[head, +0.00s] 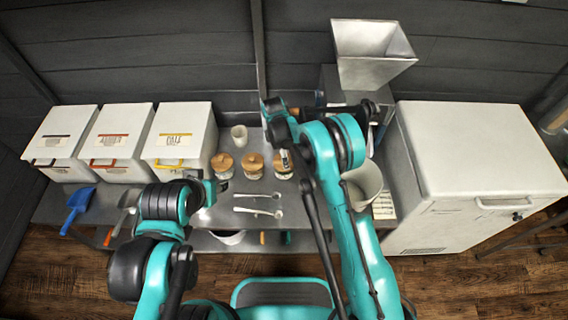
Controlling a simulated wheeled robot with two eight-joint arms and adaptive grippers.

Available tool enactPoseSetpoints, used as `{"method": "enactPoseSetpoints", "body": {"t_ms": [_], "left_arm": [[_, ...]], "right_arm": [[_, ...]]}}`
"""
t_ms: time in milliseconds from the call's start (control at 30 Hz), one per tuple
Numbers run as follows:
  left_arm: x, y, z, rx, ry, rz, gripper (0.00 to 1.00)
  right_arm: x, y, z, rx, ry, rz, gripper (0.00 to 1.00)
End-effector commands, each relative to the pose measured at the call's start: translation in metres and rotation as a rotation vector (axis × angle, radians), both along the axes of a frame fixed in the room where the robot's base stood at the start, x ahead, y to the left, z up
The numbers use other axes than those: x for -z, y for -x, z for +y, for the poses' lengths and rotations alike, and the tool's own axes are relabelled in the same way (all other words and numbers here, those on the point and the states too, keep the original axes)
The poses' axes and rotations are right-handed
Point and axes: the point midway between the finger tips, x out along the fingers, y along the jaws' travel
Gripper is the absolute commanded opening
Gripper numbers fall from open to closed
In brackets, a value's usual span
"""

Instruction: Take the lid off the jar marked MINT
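Three small glass jars with round wooden lids stand in a row on the steel table: a left jar (222,165), a middle jar (253,166) and a right jar (282,170). All three lids are on. Their labels are too small to read, so I cannot tell which is marked MINT. My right gripper (286,159) points down at the right jar's lid and partly covers it; I cannot tell whether it touches the lid or is shut. My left gripper (214,190) is low, in front of the left jar, mostly hidden by its own arm; its fingers are unclear.
Two metal spoons (258,212) lie in front of the jars, and a pale cup (239,135) stands behind. White bins (180,135) and blue (77,208) and grey scoops are left. A pale bucket (364,184), hopper mill (372,55) and white chest (480,150) are right.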

Motion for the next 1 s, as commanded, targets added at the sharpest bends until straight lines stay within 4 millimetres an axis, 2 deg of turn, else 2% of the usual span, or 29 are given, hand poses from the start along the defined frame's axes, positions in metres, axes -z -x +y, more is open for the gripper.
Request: {"method": "enactPoseSetpoints", "body": {"t_ms": [33,133,367,400,600,733,1000], "left_arm": [[0.010,0.000,0.000,0.000,0.000,0.000,0.40],[0.015,0.000,0.000,0.000,0.000,0.000,0.40],[0.014,0.000,0.000,0.000,0.000,0.000,0.40],[0.014,0.000,0.000,0.000,0.000,0.000,0.40],[0.014,0.000,0.000,0.000,0.000,0.000,0.40],[0.014,0.000,0.000,0.000,0.000,0.000,0.40],[0.015,0.000,0.000,0.000,0.000,0.000,0.40]], "right_arm": [[0.014,0.000,0.000,0.001,0.000,0.000,1.00],[0.027,-0.001,-0.002,0.001,0.000,0.000,1.00],[0.028,-0.001,-0.003,0.001,0.000,-0.001,1.00],[0.028,-0.001,-0.003,0.001,0.000,-0.001,0.97],[0.028,-0.001,-0.003,0.001,0.000,-0.001,0.45],[0.029,0.000,-0.003,0.001,0.000,0.000,0.37],[0.030,0.000,-0.003,0.002,-0.001,-0.001,0.36]]}}
